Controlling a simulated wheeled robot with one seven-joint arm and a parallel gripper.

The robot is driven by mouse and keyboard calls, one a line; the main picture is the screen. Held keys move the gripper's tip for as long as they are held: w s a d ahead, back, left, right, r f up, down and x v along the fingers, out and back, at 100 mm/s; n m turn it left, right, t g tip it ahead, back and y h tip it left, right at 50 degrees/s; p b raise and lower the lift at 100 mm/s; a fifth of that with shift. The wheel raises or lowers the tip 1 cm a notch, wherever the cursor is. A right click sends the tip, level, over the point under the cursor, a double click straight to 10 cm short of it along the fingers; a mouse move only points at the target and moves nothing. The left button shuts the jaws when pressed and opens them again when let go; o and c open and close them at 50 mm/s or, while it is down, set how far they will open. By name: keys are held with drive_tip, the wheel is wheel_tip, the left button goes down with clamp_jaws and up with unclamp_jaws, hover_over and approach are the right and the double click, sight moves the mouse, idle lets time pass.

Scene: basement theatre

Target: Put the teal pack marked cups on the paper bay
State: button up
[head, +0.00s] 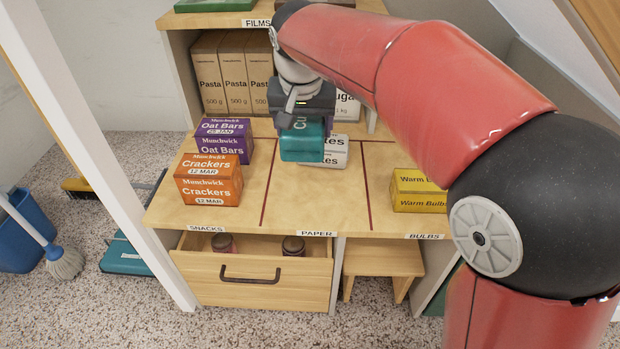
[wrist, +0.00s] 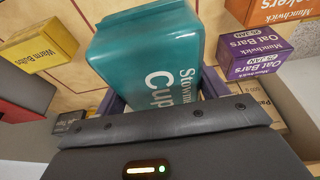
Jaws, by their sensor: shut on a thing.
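My gripper (head: 302,118) is shut on the teal pack (head: 302,145), which hangs below it over the back part of the paper bay (head: 312,200). In the wrist view the teal pack (wrist: 145,45) sits between the fingers, with "Cup" lettering partly cut off. Whether its underside touches the shelf I cannot tell. The paper bay is the middle section between two dark red lines, with a PAPER label on its front edge. A white pack (head: 335,153) with lettering ending in "tes" stands at the bay's back, partly hidden behind the teal pack.
The paper bay's front is clear. An open drawer (head: 255,280) juts out below.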

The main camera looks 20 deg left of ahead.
sight(303, 151)
wheel_tip(303, 151, down, 15)
drive_tip(key=shift+b, duration=1.25)
drive_tip(key=shift+f, duration=0.2)
drive_tip(key=o, duration=1)
drive_tip(key=shift+o, duration=0.2)
drive_tip(key=p+v, duration=0.2)
drive_tip(key=v, duration=1)
drive_tip(key=shift+s+r, duration=0.1)
drive_tip(key=shift+r, duration=0.1)
